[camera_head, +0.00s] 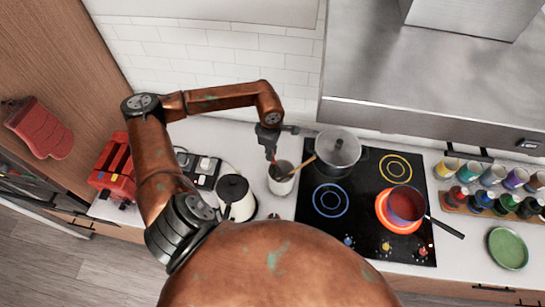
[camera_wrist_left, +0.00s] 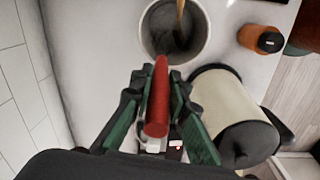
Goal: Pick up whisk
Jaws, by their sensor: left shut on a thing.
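My left gripper (camera_head: 271,150) reaches down from above to the utensil crock (camera_head: 282,186) on the counter. In the left wrist view the green fingers of the gripper (camera_wrist_left: 160,100) are shut on a red handle, which I take for the whisk (camera_wrist_left: 159,85). The handle points toward the crock, whose rim (camera_wrist_left: 204,30) shows at the top. The whisk's wire end is hidden, so I cannot tell whether it is inside the crock. A wooden utensil (camera_head: 301,165) leans out of the crock. My right gripper is not in view.
A cream kettle with a black lid (camera_head: 236,199) stands left of the crock. Spice jars (camera_head: 492,175) stand farther right.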

